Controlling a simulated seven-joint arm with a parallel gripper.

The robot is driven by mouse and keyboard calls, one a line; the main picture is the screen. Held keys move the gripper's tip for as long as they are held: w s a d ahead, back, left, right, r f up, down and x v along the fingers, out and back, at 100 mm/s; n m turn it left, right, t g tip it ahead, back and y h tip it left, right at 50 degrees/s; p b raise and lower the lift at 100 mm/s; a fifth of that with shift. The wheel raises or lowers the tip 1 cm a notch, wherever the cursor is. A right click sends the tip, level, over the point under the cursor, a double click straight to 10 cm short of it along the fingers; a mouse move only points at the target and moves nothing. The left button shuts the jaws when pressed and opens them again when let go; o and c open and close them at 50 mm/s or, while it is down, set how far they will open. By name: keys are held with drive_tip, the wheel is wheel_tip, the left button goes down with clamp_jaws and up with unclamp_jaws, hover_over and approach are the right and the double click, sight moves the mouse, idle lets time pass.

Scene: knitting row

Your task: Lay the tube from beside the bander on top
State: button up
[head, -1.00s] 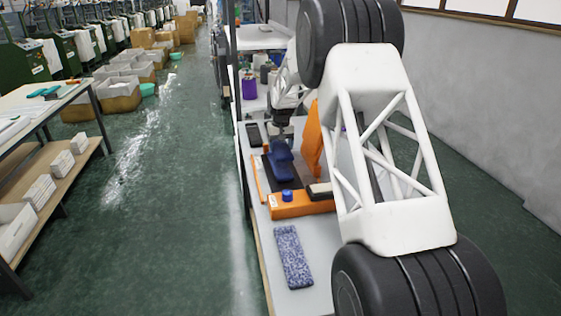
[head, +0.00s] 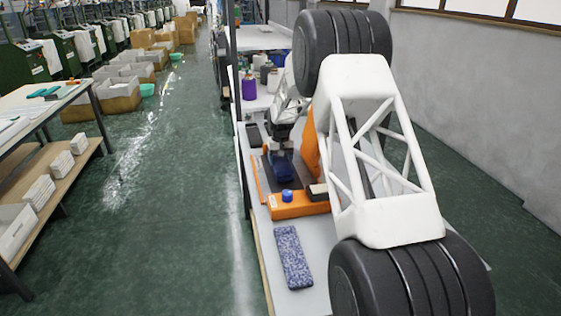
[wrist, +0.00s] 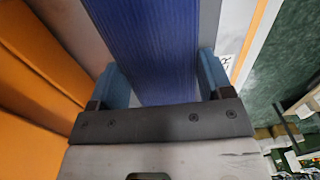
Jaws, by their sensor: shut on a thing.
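A navy blue ribbed tube (wrist: 155,50) is between the two blue fingertips of my gripper (wrist: 163,82) in the wrist view. In the head view my gripper (head: 281,150) is over the bander, with the navy tube (head: 283,172) low at its dark bed. Whether the tube touches the bed is hard to tell. The bander (head: 300,206) has an orange front block with a blue knob (head: 287,195) and an upright orange part (head: 310,145). A speckled blue-and-white folded piece (head: 293,257) lies flat on the table in front of the bander.
The pale table (head: 268,245) is clear around the speckled piece. A small dark item (head: 254,134) lies behind the bander, and yarn cones (head: 249,88) stand on a shelf further back. My arm covers the table's right side.

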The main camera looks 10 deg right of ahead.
sight(280, 160)
drive_tip(key=shift+f, duration=0.3)
drive_tip(key=shift+f, duration=0.1)
drive_tip(key=o, duration=0.9)
wheel_tip(280, 160, up, 12)
idle(0.5)
idle(0.4)
